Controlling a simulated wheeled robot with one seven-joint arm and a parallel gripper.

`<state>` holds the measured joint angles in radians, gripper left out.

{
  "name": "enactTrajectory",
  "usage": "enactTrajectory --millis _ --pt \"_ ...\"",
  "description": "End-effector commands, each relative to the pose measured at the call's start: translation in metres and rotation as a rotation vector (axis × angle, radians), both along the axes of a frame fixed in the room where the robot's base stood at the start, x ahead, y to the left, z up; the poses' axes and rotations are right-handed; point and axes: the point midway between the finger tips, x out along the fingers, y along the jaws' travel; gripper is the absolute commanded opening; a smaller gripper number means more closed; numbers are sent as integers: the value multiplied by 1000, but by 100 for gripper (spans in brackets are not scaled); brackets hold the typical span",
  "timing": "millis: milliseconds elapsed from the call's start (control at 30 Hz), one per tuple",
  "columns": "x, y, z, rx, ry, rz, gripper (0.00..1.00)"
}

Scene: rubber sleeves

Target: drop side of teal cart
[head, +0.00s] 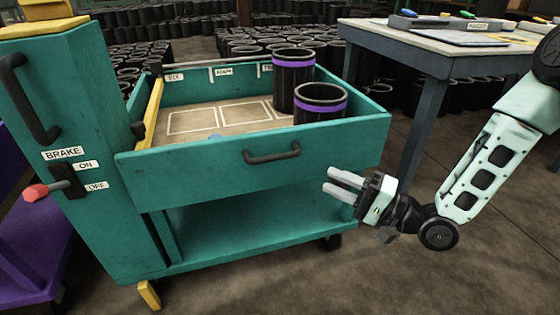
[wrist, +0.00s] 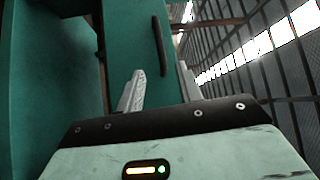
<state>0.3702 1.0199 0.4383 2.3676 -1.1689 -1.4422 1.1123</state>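The teal cart (head: 122,170) stands at the left and middle of the head view. Its front side panel (head: 215,170) is upright, with a dark bar handle (head: 272,152) near the middle. My gripper (head: 338,184) is open and empty, to the right of and below the handle, near the cart's right end. In the wrist view, my two fingers (wrist: 160,85) are apart with nothing between them. The teal panel (wrist: 130,40) and the handle (wrist: 158,45) show beyond them, apart from the fingers.
Two black sleeves with purple bands (head: 293,80) (head: 320,104) stand in the cart's tray. A brake lever with a red knob (head: 35,192) is on the cart's left post. A workbench (head: 425,35) stands at back right. Floor before the cart is clear.

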Motion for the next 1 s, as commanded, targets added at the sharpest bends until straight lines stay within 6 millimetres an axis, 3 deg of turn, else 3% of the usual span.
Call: enactTrajectory --millis 600,800,1000 --pt "57 108 15 -1 -4 2 36" --pt "67 124 18 -2 -2 0 36" --pt "69 128 20 -3 -1 -1 36"
